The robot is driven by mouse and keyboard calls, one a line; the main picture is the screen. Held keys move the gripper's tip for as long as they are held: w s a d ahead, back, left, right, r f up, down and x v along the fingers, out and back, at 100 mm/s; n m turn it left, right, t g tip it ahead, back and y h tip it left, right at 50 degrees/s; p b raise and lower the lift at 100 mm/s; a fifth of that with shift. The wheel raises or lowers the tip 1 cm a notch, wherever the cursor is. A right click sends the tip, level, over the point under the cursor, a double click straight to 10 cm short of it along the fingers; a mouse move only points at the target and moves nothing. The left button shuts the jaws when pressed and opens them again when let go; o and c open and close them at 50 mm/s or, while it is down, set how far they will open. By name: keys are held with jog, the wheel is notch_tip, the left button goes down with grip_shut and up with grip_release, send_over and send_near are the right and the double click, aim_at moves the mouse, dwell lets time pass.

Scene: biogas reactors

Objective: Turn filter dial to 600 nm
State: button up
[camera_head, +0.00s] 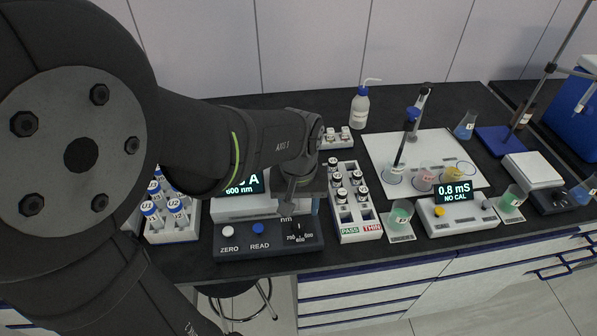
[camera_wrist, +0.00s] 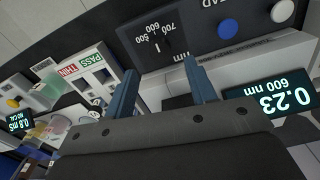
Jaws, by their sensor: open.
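The photometer (camera_head: 268,237) stands at the front of the bench, with its filter dial (camera_head: 298,228) at the right of its dark front panel. In the wrist view, seen upside down, the dial (camera_wrist: 158,46) shows a short white mark among printed numbers. The photometer's screen (camera_wrist: 271,103) reads 0.23 and 600 nm; in the head view my arm partly covers it. My gripper (camera_wrist: 161,68) is open, its two blue-grey fingers spread with nothing between them. The fingertips are near the panel by the dial, apart from the knob. In the head view my gripper (camera_head: 291,190) is above the photometer's right part.
Blue READ (camera_head: 258,229) and white ZERO (camera_head: 228,231) buttons sit left of the dial. A vial rack with PASS and THIN labels (camera_head: 350,222) stands close to its right. A tube rack (camera_head: 172,235) is on the left. A conductivity meter (camera_head: 457,218) and beakers stand further right.

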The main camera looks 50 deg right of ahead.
aim_at(299, 223)
notch_tip(299, 223, up, 12)
dwell(0.3)
dwell(0.4)
notch_tip(299, 223, down, 17)
jog(key=shift+f, duration=0.15)
dwell(0.5)
dwell(0.3)
